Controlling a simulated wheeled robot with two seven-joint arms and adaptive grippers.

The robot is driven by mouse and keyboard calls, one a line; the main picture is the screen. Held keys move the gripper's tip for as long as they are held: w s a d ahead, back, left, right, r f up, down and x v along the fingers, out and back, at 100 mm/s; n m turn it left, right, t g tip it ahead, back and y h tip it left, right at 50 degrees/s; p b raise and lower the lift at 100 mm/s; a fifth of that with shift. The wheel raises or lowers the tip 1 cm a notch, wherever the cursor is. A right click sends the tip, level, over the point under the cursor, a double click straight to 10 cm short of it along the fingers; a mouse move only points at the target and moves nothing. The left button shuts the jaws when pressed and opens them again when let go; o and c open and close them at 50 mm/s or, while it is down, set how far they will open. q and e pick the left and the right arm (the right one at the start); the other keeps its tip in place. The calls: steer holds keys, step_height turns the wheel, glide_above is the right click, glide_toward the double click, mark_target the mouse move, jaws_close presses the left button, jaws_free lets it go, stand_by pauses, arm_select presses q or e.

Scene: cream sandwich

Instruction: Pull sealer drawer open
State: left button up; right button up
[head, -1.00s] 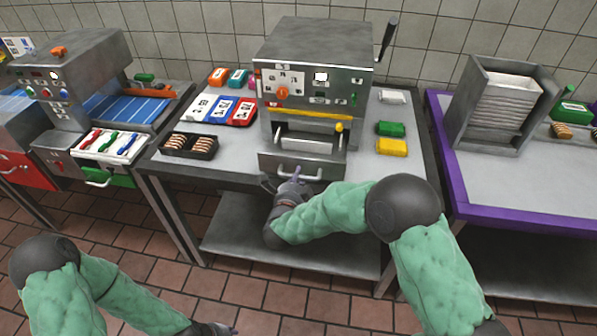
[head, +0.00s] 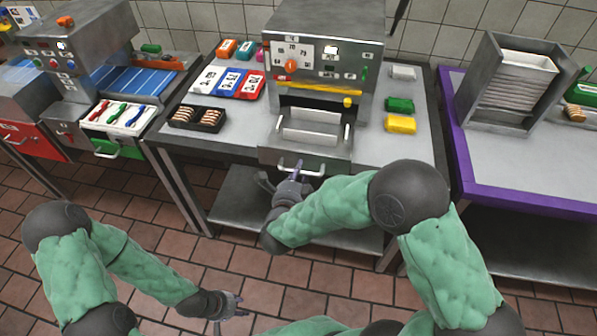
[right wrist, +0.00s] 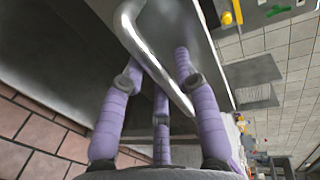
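The sealer (head: 322,45) is a grey metal machine on the middle table. Its drawer (head: 285,156) is slid part way out towards me, with an open tray area behind its front. The silver drawer handle (head: 316,173) also crosses the right wrist view (right wrist: 150,62). My right gripper (head: 298,172) is at the handle, its purple fingers (right wrist: 160,85) around the bar and looking shut on it; the exact contact is partly hidden. My left gripper (head: 238,304) hangs low over the floor, empty, with its fingers apart.
Left of the sealer are coloured cards (head: 229,84) and a black tray (head: 214,129) of sandwich pieces. Green (head: 399,104) and yellow blocks (head: 400,124) lie on the right. A purple-edged table (head: 462,180) stands further right. The floor in front is clear.

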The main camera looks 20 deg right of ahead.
stand_by(0.3)
steer(key=v, duration=1.2)
steer(key=shift+w, duration=0.1)
stand_by(0.4)
steer(key=w+a+f+n+g+y, duration=0.1)
steer(key=w+f+n+g+y, duration=0.15)
steer(key=f+n, duration=0.5)
steer(key=w+f+n+g+y, duration=0.15)
steer(key=f+n+y, duration=0.25)
steer(key=f, duration=0.6)
steer(key=s+f+n+g+y, duration=0.5)
steer(key=s+f+n+g, duration=0.4)
steer(key=s+f, duration=0.6)
steer(key=shift+s+a+f+n, duration=0.2)
steer(key=shift+s+a+n, duration=0.2)
steer(key=shift+s+n, duration=0.2)
